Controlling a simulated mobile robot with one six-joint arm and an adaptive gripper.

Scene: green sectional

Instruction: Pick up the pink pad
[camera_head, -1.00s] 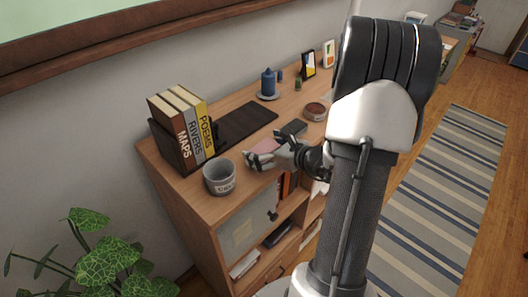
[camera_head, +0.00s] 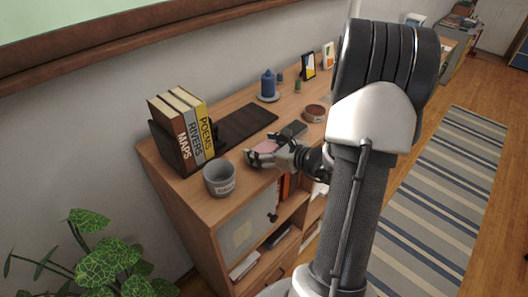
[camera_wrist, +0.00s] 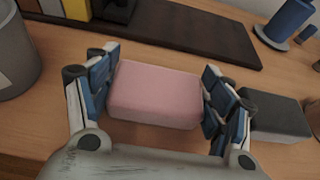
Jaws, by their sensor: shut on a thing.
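The pink pad (camera_wrist: 155,92) is a soft-looking pink block, in the middle of the wrist view between the two fingers. My gripper (camera_wrist: 158,98) is shut on it, with a finger against each short side. The pad appears at or just above the wooden cabinet top; I cannot tell whether it touches. In the head view my gripper (camera_head: 258,157) is over the front part of the cabinet top, and the pink pad (camera_head: 267,146) shows partly behind the fingers.
A dark grey block (camera_wrist: 272,115) lies close right of the gripper. A grey cup (camera_head: 219,178) stands to the left, near the front edge. Behind are a dark board (camera_head: 245,122), books (camera_head: 188,125) and a blue candle (camera_head: 268,83) on a dish. A reddish-brown bowl (camera_head: 314,113) stands further right.

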